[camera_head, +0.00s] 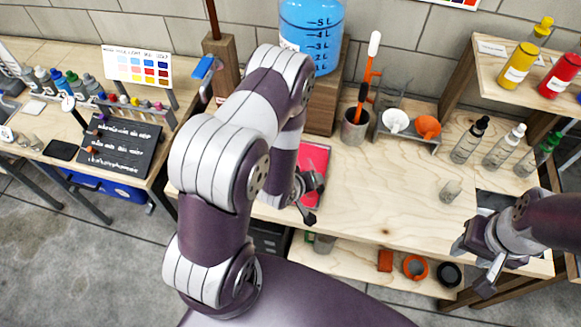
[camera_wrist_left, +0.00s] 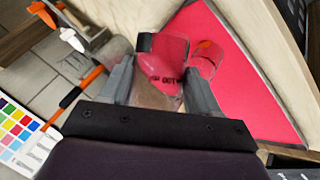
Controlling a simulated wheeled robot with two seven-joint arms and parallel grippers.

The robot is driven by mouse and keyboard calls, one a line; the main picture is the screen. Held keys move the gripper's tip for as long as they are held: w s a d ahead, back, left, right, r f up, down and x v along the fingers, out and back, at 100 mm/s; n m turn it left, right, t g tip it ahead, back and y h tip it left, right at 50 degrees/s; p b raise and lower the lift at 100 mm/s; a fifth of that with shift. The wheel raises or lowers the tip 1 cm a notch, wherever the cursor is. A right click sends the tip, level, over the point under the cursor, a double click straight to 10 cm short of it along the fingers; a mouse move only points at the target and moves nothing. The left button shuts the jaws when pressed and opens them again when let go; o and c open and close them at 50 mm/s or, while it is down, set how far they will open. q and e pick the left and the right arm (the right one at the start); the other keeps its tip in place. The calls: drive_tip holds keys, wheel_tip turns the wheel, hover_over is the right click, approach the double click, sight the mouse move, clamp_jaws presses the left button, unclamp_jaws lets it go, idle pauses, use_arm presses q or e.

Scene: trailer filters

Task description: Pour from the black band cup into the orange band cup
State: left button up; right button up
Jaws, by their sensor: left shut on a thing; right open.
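In the left wrist view, my left gripper (camera_wrist_left: 157,88) is shut on a clear cup with a black patch (camera_wrist_left: 146,42), the black band cup. Red shows through its wall, with dark lettering; I cannot tell whether this is liquid or the mat behind. Just right of it is a second clear cup with a bit of orange, the orange band cup (camera_wrist_left: 207,66); I cannot tell if the two touch. In the head view, my left gripper (camera_head: 309,198) is over the red mat (camera_head: 316,158), and its arm hides the cups. My right gripper (camera_head: 472,268) is open and empty at the bench's front right.
A blue water jug (camera_head: 312,35) stands behind my left arm. A grey pot (camera_head: 354,130) with an orange-handled tool and a rack with a white and an orange cup (camera_head: 428,127) stand beyond the mat. A small cup (camera_head: 450,191) and several bottles are at right. The middle bench is clear.

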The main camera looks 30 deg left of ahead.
sight(318, 194)
use_arm(q)
drive_tip(key=s+d+f+m+t+y+b, duration=0.2)
drive_tip(key=d+f+m+t+y+b, duration=0.25)
drive_tip(key=b, duration=0.45)
drive_tip(key=shift+n+g+y, duration=0.45)
drive_tip(key=shift+n+y, duration=0.2)
drive_tip(key=shift+y, duration=0.2)
drive_tip(key=r+p, duration=0.5)
drive_tip(key=shift+w+a, duration=0.1)
drive_tip(key=shift+a, duration=0.1)
drive_tip(key=shift+f, duration=0.2)
